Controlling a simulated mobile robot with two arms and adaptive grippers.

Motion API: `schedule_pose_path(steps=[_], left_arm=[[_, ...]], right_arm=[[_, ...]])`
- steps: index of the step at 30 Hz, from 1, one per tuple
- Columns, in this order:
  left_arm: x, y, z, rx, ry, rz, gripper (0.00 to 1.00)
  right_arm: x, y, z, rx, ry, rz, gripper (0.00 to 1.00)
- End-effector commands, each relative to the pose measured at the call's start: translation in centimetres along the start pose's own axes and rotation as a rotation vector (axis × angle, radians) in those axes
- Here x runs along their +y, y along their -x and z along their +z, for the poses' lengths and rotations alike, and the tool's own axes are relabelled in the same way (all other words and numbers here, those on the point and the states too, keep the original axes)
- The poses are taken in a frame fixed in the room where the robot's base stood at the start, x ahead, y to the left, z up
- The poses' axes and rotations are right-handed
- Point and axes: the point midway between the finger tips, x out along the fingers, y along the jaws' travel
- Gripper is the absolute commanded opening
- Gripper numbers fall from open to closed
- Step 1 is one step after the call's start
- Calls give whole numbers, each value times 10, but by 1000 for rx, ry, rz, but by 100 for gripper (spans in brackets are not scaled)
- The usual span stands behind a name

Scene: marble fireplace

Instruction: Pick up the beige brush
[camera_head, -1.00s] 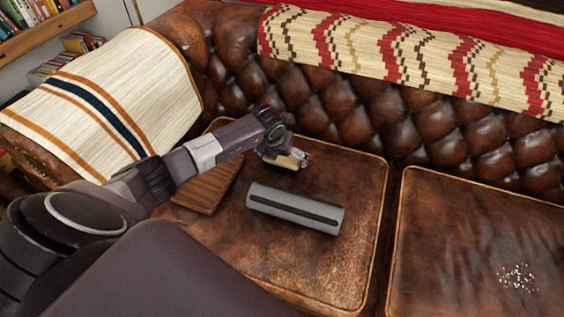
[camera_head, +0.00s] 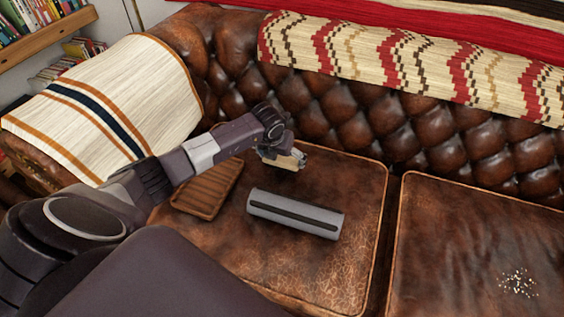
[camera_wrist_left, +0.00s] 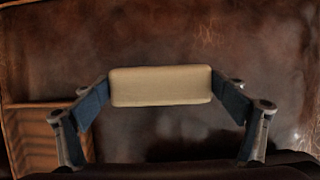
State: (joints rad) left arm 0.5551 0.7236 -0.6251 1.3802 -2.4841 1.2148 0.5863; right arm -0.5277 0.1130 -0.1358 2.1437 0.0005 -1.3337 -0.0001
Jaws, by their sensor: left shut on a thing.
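The beige brush (camera_wrist_left: 160,86) is a pale block with rounded edges, held across between the two blue finger pads of my left gripper (camera_wrist_left: 162,98) in the left wrist view. The gripper is shut on its two ends. In the head view my left gripper (camera_head: 284,157) shows over the back of the left seat cushion, with the beige brush (camera_head: 287,162) at its fingers. The leather shows beyond the brush; I cannot tell the exact height of the gap. My right gripper is not in view.
A grey cylinder with a dark stripe (camera_head: 295,213) lies on the left cushion (camera_head: 340,270). A brown slatted wooden tray (camera_head: 207,192) lies left of it, below my arm. The tufted backrest (camera_head: 330,110) rises behind. White crumbs (camera_head: 518,283) lie on the right cushion.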

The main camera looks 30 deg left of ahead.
Motion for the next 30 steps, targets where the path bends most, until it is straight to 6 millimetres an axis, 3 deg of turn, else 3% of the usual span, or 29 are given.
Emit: schedule_pose_path(steps=[9,15,21,30], left_arm=[[0,90,39,-8,-1,0,64],[0,134,57,-6,1,0,64],[0,157,66,-3,1,0,64],[0,164,68,-2,1,0,64]], right_arm=[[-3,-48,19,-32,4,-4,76],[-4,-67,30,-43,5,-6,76],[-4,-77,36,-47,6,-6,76],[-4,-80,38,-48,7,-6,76]])
